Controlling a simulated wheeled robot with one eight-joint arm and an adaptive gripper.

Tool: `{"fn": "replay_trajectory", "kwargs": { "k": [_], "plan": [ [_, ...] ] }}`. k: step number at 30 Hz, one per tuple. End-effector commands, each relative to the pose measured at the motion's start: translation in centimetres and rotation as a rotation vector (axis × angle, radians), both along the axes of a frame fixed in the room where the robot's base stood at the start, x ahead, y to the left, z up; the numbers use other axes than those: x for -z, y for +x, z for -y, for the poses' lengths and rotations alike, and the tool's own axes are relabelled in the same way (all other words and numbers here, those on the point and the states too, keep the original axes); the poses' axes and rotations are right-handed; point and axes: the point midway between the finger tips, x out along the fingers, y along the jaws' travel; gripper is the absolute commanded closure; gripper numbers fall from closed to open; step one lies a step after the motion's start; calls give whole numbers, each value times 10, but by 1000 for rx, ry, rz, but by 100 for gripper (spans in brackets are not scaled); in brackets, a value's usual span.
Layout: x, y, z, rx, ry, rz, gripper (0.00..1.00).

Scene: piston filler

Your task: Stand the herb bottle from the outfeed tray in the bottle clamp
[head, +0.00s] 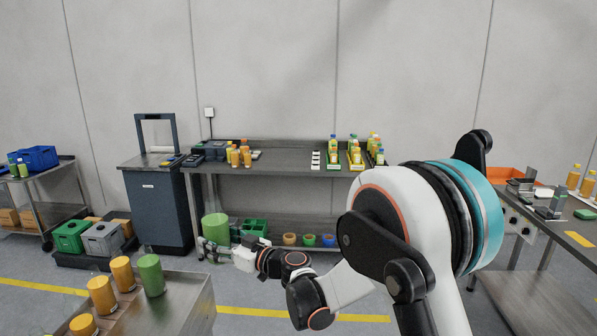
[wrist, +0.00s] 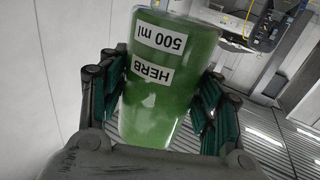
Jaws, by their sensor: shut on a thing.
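The herb bottle (head: 215,227) is green and looks upright in the head view, held out over the floor. In the wrist view the herb bottle (wrist: 158,95) fills the middle, with its labels "HERB" and "500 ml" upside down. My gripper (head: 210,245) is shut on it, with a dark finger on each side in the wrist view. Another green bottle (head: 151,275) stands at lower left with several orange bottles (head: 102,294) on a metal surface (head: 190,300), possibly the outfeed tray. I cannot make out the bottle clamp for certain.
A long workbench (head: 290,171) with small bottles stands at the back wall. A dark cabinet (head: 158,205) is left of it. A right-hand table (head: 530,215) carries metal fixtures (head: 552,205) and orange bottles. Floor is open between the lower-left metal surface and the workbench.

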Motion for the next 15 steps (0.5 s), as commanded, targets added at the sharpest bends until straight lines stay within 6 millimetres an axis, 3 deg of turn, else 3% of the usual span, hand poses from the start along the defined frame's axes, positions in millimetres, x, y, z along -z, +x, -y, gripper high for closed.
{"fn": "replay_trajectory", "kwargs": {
  "k": [11,15],
  "plan": [
    [0,2,74,186,0,-1,87],
    [1,3,120,299,0,-1,87]
  ]
}}
